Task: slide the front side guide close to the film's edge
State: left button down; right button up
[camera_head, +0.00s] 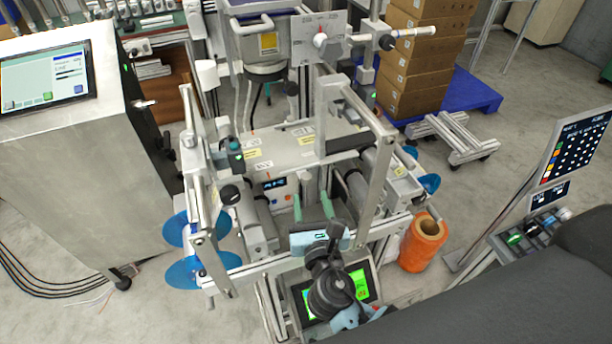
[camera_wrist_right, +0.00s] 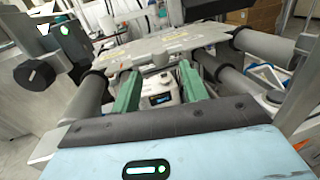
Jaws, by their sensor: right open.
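My right gripper (camera_head: 312,203) is at the front of the film machine, its two green fingers apart with nothing between them. In the right wrist view the open fingers (camera_wrist_right: 160,86) point at the space below a grey plate (camera_wrist_right: 165,45) with yellow labels. A dark block with a green light (camera_head: 236,157) and a black round knob (camera_head: 229,194) sit left of the gripper; I cannot tell whether they belong to the front side guide. The block (camera_wrist_right: 70,38) and knob (camera_wrist_right: 38,74) also show in the right wrist view. I cannot make out the film's edge. My left gripper is not in view.
Grey rollers (camera_wrist_right: 92,97) and metal frame bars (camera_head: 378,165) surround the gripper. Blue discs (camera_head: 184,229) stand at the machine's left. An orange spool (camera_head: 423,243) stands at its right. A steel cabinet with a screen (camera_head: 48,75) is at the left. Open floor lies around the machine.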

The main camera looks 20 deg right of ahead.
aim_at(307, 183)
jog(key=w, duration=0.4)
jog(key=w+d, duration=0.1)
jog(key=w, duration=0.2)
jog(key=shift+w+d, duration=0.1)
grip_shut()
